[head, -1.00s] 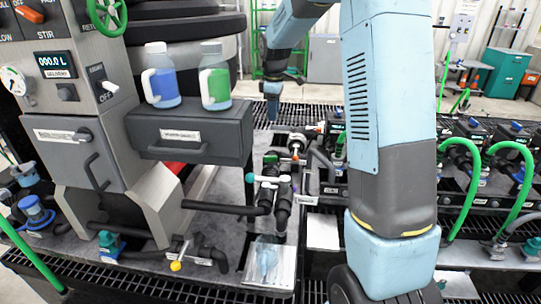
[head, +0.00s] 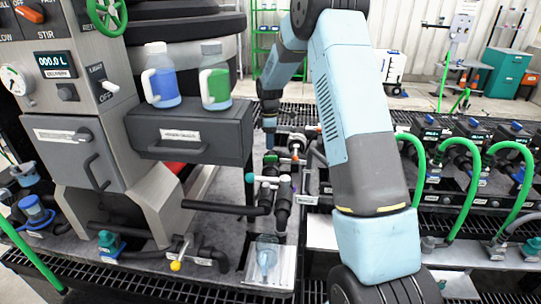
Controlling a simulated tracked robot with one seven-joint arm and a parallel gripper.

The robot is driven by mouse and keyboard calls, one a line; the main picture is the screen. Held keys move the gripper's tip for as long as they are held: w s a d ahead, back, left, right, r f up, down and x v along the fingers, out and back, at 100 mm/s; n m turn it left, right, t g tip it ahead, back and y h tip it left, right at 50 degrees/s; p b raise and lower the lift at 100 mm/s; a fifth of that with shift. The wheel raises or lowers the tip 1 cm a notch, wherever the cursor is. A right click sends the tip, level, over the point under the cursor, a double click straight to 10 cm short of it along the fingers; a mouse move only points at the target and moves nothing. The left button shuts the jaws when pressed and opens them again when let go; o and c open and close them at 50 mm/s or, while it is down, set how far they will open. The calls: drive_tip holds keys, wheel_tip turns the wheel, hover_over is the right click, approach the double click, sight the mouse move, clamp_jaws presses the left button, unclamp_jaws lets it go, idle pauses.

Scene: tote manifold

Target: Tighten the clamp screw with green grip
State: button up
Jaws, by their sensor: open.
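A small teal-green grip (head: 250,178) shows at the left end of the black pipe fittings in the middle, and looks like the clamp screw's grip. A pale bar handle (head: 284,178) and an orange-marked fitting (head: 295,156) are near it. My gripper (head: 269,143) points down from the end of my arm, above and behind these fittings. It is open and appears empty and apart from the green grip. Its fingers are small and dark here, and what lies behind them is hidden.
A grey machine (head: 80,150) with a shelf (head: 190,135) holding two jugs (head: 215,75) stands at left. Black units with green hoses (head: 520,170) line the right. Black pipes crowd the middle.

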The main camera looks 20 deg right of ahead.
sight(271, 159)
wheel_tip(271, 159, down, 7)
drive_tip(key=shift+r, duration=0.15)
idle(0.4)
clamp_jaws()
drive_tip(key=shift+d, duration=0.2)
drive_tip(key=shift+a, duration=0.15)
